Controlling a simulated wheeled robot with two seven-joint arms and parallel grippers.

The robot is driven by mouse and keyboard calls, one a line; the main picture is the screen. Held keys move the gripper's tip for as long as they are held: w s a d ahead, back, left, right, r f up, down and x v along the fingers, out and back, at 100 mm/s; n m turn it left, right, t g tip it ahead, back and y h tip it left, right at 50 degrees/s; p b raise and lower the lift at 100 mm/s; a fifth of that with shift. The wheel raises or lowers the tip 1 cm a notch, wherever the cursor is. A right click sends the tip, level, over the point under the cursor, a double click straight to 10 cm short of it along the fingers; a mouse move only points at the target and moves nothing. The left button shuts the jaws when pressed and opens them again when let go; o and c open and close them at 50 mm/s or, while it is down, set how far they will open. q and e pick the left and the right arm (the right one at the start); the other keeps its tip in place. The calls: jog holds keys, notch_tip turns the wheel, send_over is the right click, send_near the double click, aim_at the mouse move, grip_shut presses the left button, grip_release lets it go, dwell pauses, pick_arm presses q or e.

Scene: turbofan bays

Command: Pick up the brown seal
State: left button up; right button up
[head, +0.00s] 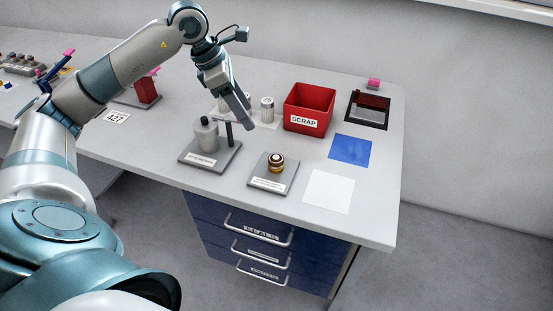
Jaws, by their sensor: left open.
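A small round stack (276,161) with brown and golden bands sits on a grey labelled plate (265,184) near the front edge of the bench; I take the brown seal to be part of it. Its top shows a pale centre with a dark ring. My left gripper (246,122) points downward, above and to the left of the stack in the picture, apart from it. It is open with nothing visible in it, though its fingers overlap from this angle. My right gripper is out of view.
Left of the stack, a grey base (187,158) carries a grey cylinder and a dark post. Behind stand metal cylinders (267,108) and a red SCRAP bin (296,100). To the right lie a blue mat (351,151), a white mat (329,192) and a dark tray (386,99). Drawers are below.

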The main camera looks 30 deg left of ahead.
pick_arm(q)
jog(key=p, duration=0.5)
send_near(274, 157)
jog(key=f, duration=0.2)
jog(key=shift+w+d+f, duration=0.35)
jog(key=shift+w+d, duration=0.05)
jog(key=shift+w+d+f+p, duration=0.15)
jog(key=shift+d+f+p, duration=0.15)
jog(key=shift+f+p, duration=0.45)
jog(key=p+x, duration=0.1)
jog(key=x, duration=0.1)
jog(key=shift+w+d+f+p, duration=0.15)
jog(key=shift+f+p, duration=0.1)
jog(key=shift+p, duration=0.15)
jog(key=shift+f, duration=0.45)
